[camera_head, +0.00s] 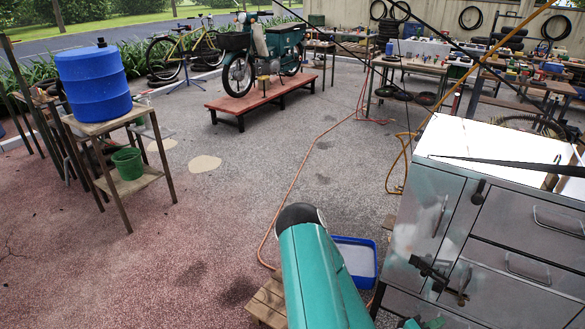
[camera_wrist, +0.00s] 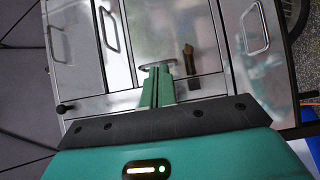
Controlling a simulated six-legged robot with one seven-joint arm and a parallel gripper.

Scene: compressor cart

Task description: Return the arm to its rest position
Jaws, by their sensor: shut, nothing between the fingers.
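My gripper (camera_wrist: 158,76) shows in the wrist view, its teal fingers together with nothing between them. The fingers point at the metal front of the cabinet (camera_wrist: 90,35), in front of a flat grey round piece (camera_wrist: 145,66). I cannot tell whether they touch it. In the head view my teal arm link (camera_head: 318,275) rises from the bottom edge, left of the cabinet (camera_head: 409,225). Only a small teal part shows at the bottom edge by the cabinet, so my fingertips cannot be made out there.
A blue tray (camera_head: 368,240) lies behind my arm link, with wooden slats (camera_head: 268,303) beside it. A hose (camera_head: 297,178) runs across the floor. A stand with a blue drum (camera_head: 92,83) is at left, a motorbike (camera_head: 262,48) at the back. The middle floor is open.

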